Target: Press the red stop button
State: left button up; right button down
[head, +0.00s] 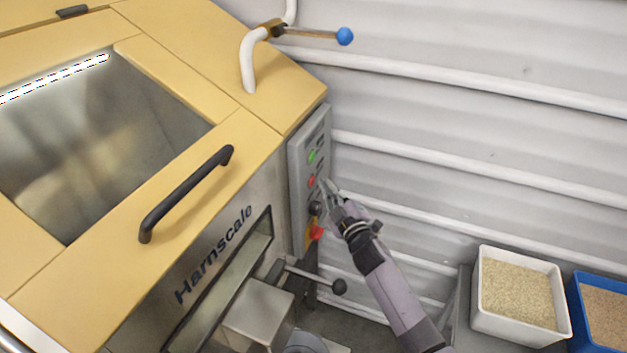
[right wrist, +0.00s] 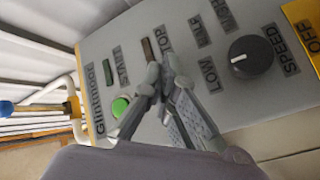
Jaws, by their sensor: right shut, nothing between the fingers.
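The red stop button (head: 311,181) is on the narrow grey control panel (head: 296,170) on the side of the yellow-topped hopper, below a green button (head: 313,156). My right gripper (head: 328,187) is shut and empty, with its tips just right of the red button; I cannot tell whether they touch. In the right wrist view the shut fingers (right wrist: 164,72) point at the panel by the STOP label (right wrist: 168,38) and hide the red button. The green button (right wrist: 120,106) shows left of them. My left gripper is not in view.
A black speed knob (right wrist: 250,57) is right of the fingers in the right wrist view. A red rotary switch (head: 317,232) sits low on the panel. A ball-ended lever (head: 339,287) sticks out below. A white bin (head: 478,300) and blue bin (head: 577,310) stand right.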

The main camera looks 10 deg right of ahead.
jog(key=s+d+p, duration=0.1)
jog(key=d, duration=0.1)
jog(key=s+d+p, duration=0.1)
jog(key=d, duration=0.1)
jog(key=shift+s, duration=0.4)
dwell(0.7)
